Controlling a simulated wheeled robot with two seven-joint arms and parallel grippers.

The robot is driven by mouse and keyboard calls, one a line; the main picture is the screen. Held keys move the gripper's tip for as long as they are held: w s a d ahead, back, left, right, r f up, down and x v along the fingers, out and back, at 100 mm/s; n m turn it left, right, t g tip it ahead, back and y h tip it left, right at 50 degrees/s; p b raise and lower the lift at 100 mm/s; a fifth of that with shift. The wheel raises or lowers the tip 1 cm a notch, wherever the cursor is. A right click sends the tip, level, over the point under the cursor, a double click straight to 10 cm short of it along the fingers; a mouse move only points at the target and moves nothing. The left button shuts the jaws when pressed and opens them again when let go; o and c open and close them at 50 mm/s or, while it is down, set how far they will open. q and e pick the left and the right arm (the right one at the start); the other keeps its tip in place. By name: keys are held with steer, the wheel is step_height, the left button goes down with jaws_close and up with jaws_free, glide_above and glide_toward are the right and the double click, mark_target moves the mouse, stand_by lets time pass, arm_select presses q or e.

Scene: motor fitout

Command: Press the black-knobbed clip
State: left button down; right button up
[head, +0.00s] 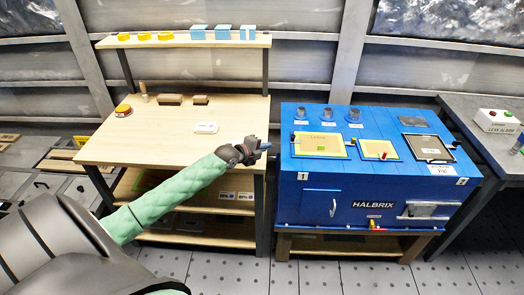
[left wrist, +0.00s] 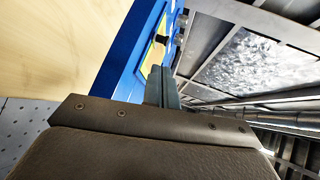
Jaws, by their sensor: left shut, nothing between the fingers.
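A blue HALBRIX cabinet (head: 331,192) stands right of the wooden bench and carries framed panels on its top. A small dark knob (head: 293,137) shows at the left edge of the larger yellow-framed panel (head: 319,145); it is too small to tell for certain that it is the black-knobbed clip. In the left wrist view a black knob (left wrist: 161,38) stands at the yellow panel beyond my fingers. My left gripper (head: 266,146) is shut and empty, just left of the cabinet's top left edge. Its closed fingers also show in the left wrist view (left wrist: 161,86), apart from the knob.
A smaller yellow-framed panel (head: 378,151) and a dark-framed panel (head: 428,148) lie farther right. A grey table stands at far right.

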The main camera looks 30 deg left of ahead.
arm_select(q)
steer(key=shift+s, duration=0.4)
steer(key=shift+s+a+r, duration=0.1)
steer(key=shift+s+r, duration=0.05)
steer(key=shift+r, duration=0.05)
arm_select(e)
steer(key=shift+w+a+r, duration=0.1)
steer(key=shift+w+r, duration=0.15)
steer(key=shift+r, duration=0.25)
steer(key=shift+w+a+r, duration=0.1)
steer(key=shift+w+r, duration=0.1)
steer(key=shift+r, duration=0.25)
arm_select(q)
steer(key=shift+f, duration=0.1)
arm_select(e)
steer(key=shift+w, duration=0.15)
